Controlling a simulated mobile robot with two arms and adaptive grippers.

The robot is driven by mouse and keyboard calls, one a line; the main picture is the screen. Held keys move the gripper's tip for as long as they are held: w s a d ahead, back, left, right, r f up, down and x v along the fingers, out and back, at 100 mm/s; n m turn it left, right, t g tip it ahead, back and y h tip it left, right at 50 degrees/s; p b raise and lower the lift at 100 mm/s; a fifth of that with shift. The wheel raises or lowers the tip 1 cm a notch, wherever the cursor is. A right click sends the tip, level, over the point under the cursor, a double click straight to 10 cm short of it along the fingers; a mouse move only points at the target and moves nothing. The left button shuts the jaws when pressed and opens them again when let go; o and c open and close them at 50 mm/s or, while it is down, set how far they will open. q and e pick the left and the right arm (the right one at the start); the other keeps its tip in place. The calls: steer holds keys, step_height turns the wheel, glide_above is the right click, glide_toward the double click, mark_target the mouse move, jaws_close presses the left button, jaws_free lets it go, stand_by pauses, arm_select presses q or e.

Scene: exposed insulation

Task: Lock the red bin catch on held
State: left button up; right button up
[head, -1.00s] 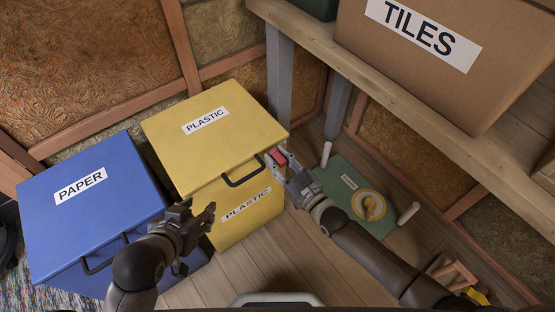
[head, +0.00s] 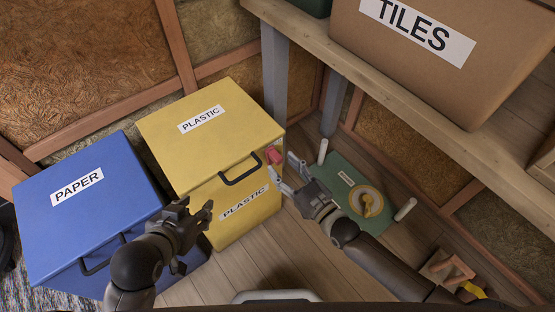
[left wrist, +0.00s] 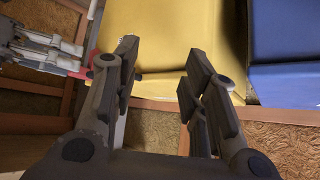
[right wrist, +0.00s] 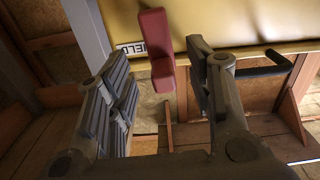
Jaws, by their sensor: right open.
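The red bin catch (head: 274,156) is on the right side of the yellow PLASTIC bin (head: 205,122), near its top. In the right wrist view the catch (right wrist: 155,45) stands upright beside a small label (right wrist: 132,48) reading "ELD", its first letter hidden. My right gripper (head: 285,174) is open and empty, a little to the right of the catch; in its wrist view the catch lies ahead, between the spread fingers. My left gripper (head: 197,208) is open and empty in front of the yellow bin, near the blue bin. Red parts show beside its finger in the left wrist view.
The blue PAPER bin (head: 85,192) stands left of the yellow one. A green board (head: 345,180) with a yellow round part lies on the floor at right. A wooden shelf (head: 400,112) carries the TILES box (head: 440,70). Floor in front of the yellow bin is clear.

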steer(key=v, duration=0.3)
steer(key=shift+s+d, duration=0.15)
steer(key=shift+s, duration=0.1)
stand_by(0.4)
